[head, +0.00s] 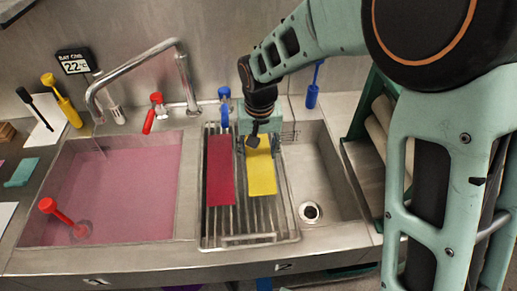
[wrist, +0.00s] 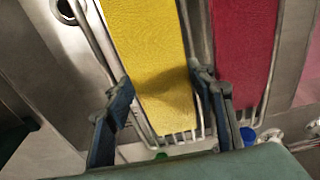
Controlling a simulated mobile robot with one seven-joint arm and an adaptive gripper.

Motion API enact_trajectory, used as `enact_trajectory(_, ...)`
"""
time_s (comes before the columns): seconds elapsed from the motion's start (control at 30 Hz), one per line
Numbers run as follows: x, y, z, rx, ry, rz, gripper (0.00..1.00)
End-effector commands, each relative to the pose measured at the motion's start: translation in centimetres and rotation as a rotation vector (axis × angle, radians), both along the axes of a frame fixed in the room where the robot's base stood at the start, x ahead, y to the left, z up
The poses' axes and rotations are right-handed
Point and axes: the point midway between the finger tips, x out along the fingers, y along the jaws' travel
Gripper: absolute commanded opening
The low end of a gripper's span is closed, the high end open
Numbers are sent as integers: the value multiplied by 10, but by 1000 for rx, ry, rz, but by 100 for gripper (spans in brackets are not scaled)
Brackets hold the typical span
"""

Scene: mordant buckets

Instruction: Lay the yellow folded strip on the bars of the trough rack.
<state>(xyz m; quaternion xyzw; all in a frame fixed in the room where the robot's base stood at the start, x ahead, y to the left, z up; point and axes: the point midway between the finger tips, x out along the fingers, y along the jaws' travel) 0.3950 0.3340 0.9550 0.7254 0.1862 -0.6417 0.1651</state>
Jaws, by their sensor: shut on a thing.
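The yellow folded strip (head: 262,172) lies flat over the right part of the trough rack (head: 222,240), lengthwise with its bars. In the wrist view the yellow strip (wrist: 148,50) runs up the middle. My gripper (head: 254,140) is at the strip's far end, shut on it; its fingers show on either side of the strip in the wrist view (wrist: 162,78). I cannot tell whether the strip touches the bars. A dark red strip (head: 220,170) lies on the rack to the left of it, with a narrow gap between; it also shows in the wrist view (wrist: 244,50).
A basin of pink liquid (head: 130,190) with a red-handled tool (head: 62,217) is left of the rack. An empty basin with a drain (head: 310,211) is to the right. The tap (head: 182,65) and blue-topped fitting (head: 224,95) stand behind.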

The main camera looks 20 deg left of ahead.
Motion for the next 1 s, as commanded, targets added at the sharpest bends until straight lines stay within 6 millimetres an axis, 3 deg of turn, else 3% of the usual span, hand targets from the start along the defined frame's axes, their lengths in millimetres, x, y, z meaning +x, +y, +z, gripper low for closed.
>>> enact_trajectory(0.33, 0, 0, -4, 0, 0, 0, 24)
enact_trajectory(0.37, 0, 0, -4, 0, 0, 0, 51)
enact_trajectory(0.53, 0, 0, -4, 0, 0, 0, 70)
enact_trajectory(0.83, 0, 0, -3, 0, 0, 0, 70)
enact_trajectory(1.0, -1, 0, 15, 3, -3, -1, 70)
